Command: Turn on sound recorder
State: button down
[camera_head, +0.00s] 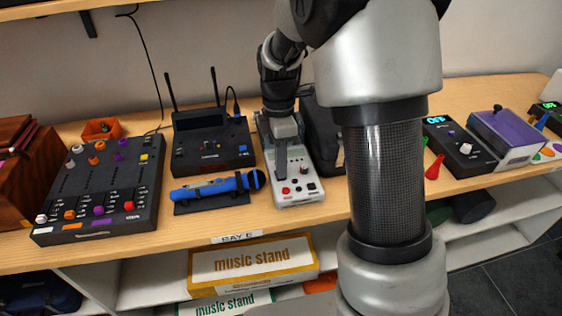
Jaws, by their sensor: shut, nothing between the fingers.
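A grey-white handheld device (297,190) with red and dark buttons and a small dark knob lies on the wooden shelf, left of centre; it looks like the sound recorder, though I cannot read a label on it. My gripper (284,138) points down over the far half of this device and is shut with nothing in it. It hides the device's far end. I cannot tell whether the fingertips touch the device. No lit display shows on the visible part.
Left of the device are a blue microphone (215,187) on a dark stand, a black receiver (212,145) with two antennas, and a mixer (103,190). A dark case (322,135) stands close at its right. Farther right is a black box (459,146) with a lit display.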

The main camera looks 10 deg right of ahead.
jog(key=shift+s+f, duration=0.15)
jog(key=shift+f, duration=0.2)
jog(key=shift+s+f+t+b, duration=0.2)
jog(key=shift+f+t+b, duration=0.15)
jog(key=shift+b, duration=0.35)
jog(key=shift+s+r, duration=0.15)
jog(key=shift+r, duration=0.1)
jog(key=shift+f, duration=0.2)
jog(key=shift+w+r+p, duration=0.2)
jog(key=shift+w+p, duration=0.3)
jog(key=shift+w, duration=0.25)
